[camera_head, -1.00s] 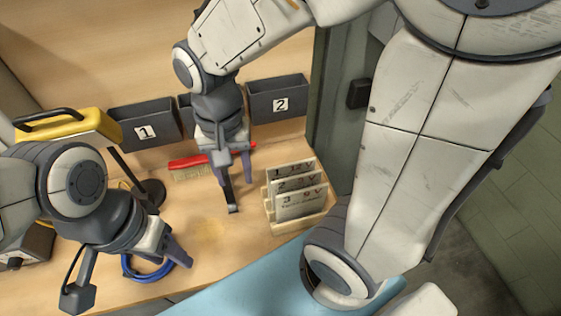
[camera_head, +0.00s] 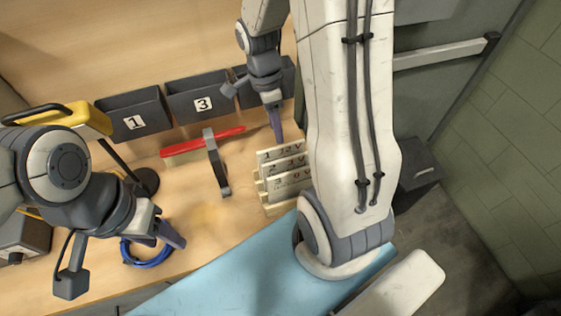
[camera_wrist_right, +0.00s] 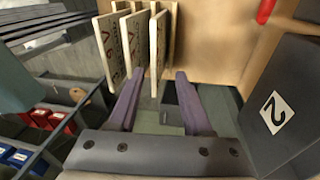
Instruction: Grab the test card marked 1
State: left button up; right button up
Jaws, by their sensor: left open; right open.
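The test card marked 1 (camera_head: 280,151) stands upright at the back of a light wooden rack (camera_head: 284,208). Cards marked 2 (camera_head: 287,165) and 3 (camera_head: 291,182) stand in front of it. My right gripper (camera_head: 280,137) is open, pointing down just behind and above card 1. In the right wrist view the open fingers (camera_wrist_right: 160,73) straddle the rightmost card (camera_wrist_right: 157,45) in the picture; I cannot tell whether that card is actually between them. My left gripper (camera_head: 178,240) is open and empty beside a blue cable coil, far left of the rack.
A red-handled brush (camera_head: 190,144) and a dark grey strip (camera_head: 217,164) lie left of the rack. The blue coil (camera_head: 147,254) is at the front left.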

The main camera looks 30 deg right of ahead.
aim_at(281, 146)
jog(key=f, duration=0.1)
jog(key=s+f+p, duration=0.1)
jog(key=f, duration=0.2)
jog(key=shift+s+d+f, duration=0.1)
jog(key=shift+s+d, duration=0.05)
jog(key=shift+s, duration=0.15)
jog(key=shift+f, duration=0.4)
grip_shut()
dwell(0.8)
